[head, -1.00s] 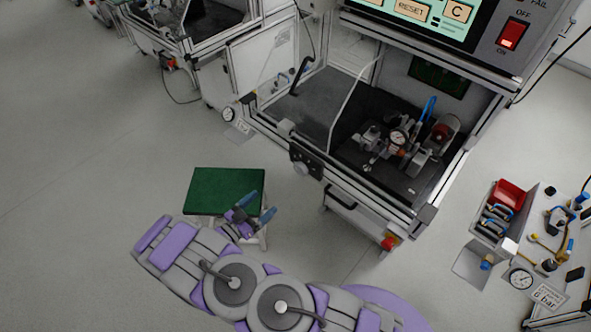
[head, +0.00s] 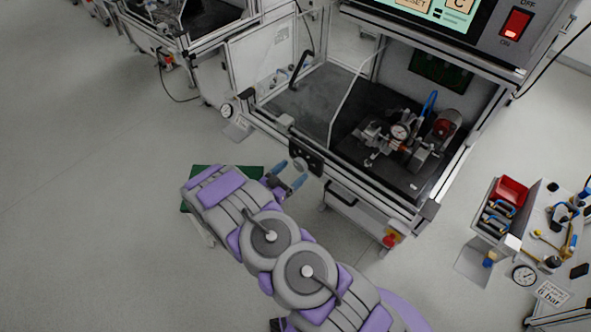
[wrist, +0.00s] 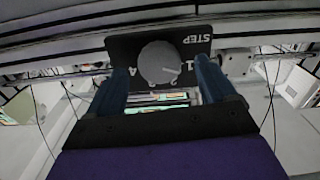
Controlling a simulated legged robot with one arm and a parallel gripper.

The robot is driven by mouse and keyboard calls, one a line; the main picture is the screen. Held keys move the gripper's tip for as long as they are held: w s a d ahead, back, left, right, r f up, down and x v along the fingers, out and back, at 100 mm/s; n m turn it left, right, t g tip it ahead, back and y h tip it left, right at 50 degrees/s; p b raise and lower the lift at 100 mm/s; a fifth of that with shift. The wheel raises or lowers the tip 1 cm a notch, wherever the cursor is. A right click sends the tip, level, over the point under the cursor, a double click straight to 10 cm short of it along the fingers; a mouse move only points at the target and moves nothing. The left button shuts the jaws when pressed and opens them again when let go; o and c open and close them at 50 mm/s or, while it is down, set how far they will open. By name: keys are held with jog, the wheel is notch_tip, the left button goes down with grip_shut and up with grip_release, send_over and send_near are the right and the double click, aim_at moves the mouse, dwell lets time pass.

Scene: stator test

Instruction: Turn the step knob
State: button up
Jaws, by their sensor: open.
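The step knob (wrist: 158,62) is a round grey dial with a light pointer line. It sits on a black plate (wrist: 198,45) marked STEP, which reads upside down in the wrist view. In the head view the black plate (head: 312,162) is on the front rail of the test bench. My gripper (head: 290,174) is open, with its blue fingers pointing at the plate. In the wrist view my gripper (wrist: 162,66) has one finger on each side of the knob. I see no clear contact, and the depth between fingertips and knob is hard to judge.
The bench (head: 350,185) has an aluminium frame, with a fixture and gauge (head: 400,131) inside. A red button (head: 389,241) is low on its front. A green-topped stool (head: 255,172) is partly hidden behind my arm. A side table (head: 552,225) stands at right. The left floor is clear.

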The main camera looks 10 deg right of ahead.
jog(key=shift+x, duration=1.25)
jog(key=c, duration=1.1)
